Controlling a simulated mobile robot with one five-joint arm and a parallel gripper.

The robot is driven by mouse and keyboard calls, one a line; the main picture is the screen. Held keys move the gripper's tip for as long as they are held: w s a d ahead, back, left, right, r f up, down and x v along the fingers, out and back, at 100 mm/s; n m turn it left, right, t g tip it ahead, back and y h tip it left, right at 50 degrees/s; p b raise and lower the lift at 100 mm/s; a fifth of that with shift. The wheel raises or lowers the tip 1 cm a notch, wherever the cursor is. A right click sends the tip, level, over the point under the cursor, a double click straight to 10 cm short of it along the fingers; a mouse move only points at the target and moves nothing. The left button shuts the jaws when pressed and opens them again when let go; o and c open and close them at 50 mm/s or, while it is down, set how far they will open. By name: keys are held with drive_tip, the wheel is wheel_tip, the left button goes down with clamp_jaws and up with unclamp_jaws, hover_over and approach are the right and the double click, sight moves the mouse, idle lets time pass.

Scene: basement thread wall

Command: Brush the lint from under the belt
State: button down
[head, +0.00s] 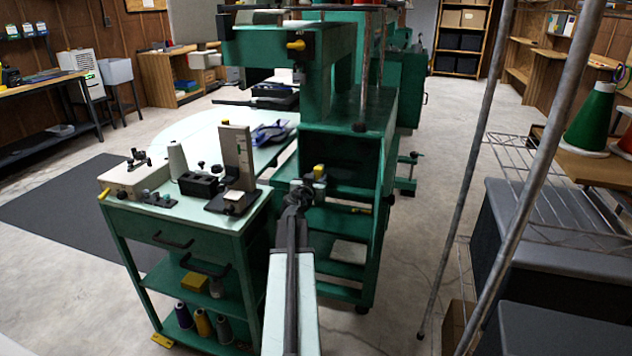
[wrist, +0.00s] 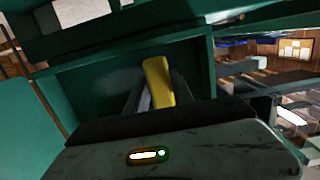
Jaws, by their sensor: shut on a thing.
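My gripper (head: 304,190) reaches forward to the green machine (head: 346,110), in front of its dark open recess. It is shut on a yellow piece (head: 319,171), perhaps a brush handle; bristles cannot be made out. In the wrist view the yellow piece (wrist: 158,82) stands between the fingers of my gripper (wrist: 160,95), tilted slightly. Behind it are the green walls of the recess (wrist: 105,80). I cannot pick out a belt or any lint in either view. Whether the yellow piece touches the machine cannot be told.
A green cart (head: 215,235) with tools, a cone and a grey upright block (head: 236,158) stands close on the left. Slanting metal poles (head: 478,150), a wire rack and dark bins (head: 545,228) are on the right. Open floor lies between machine and poles.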

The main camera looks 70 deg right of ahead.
sight(340, 173)
drive_tip(key=shift+d, duration=1)
idle(0.5)
drive_tip(key=shift+s+a, duration=0.1)
drive_tip(key=shift+s, duration=1.5)
drive_tip(key=shift+s+d, duration=0.2)
drive_tip(key=shift+s, duration=1.55)
drive_tip(key=shift+s+d, duration=0.15)
drive_tip(key=shift+s, duration=1.6)
drive_tip(key=shift+s+d, duration=0.2)
drive_tip(key=shift+s, duration=1.55)
drive_tip(key=shift+a, duration=0.1)
drive_tip(key=shift+w+a, duration=0.15)
drive_tip(key=shift+w, duration=1.6)
drive_tip(key=shift+w, duration=1.8)
drive_tip(key=shift+w, duration=0.1)
